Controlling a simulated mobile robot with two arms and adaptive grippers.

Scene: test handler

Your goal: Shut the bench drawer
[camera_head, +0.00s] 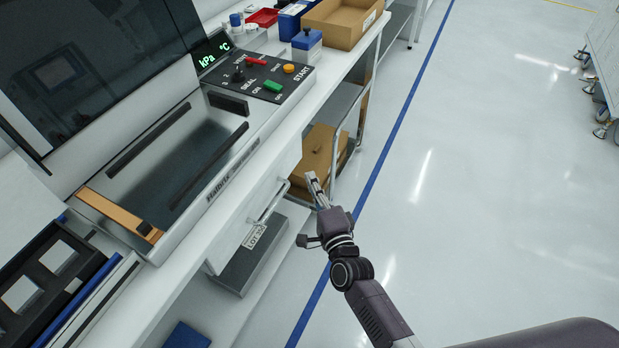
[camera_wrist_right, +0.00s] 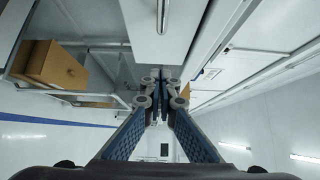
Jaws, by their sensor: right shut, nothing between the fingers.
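The bench drawer (camera_head: 245,220) is in the white bench below the sealing machine, left of centre in the head view. My right gripper (camera_head: 313,182) is shut and empty, just right of the drawer's far end, apart from the handle in the picture. In the right wrist view the shut fingertips (camera_wrist_right: 161,84) meet below a white panel with a metal bar, apparently the drawer. My left gripper is not in view.
A machine with a control panel (camera_head: 262,76) stands on the bench. A cardboard box (camera_head: 318,158) sits on the lower shelf behind my right gripper. An open carton (camera_head: 345,20) is at the bench's far end.

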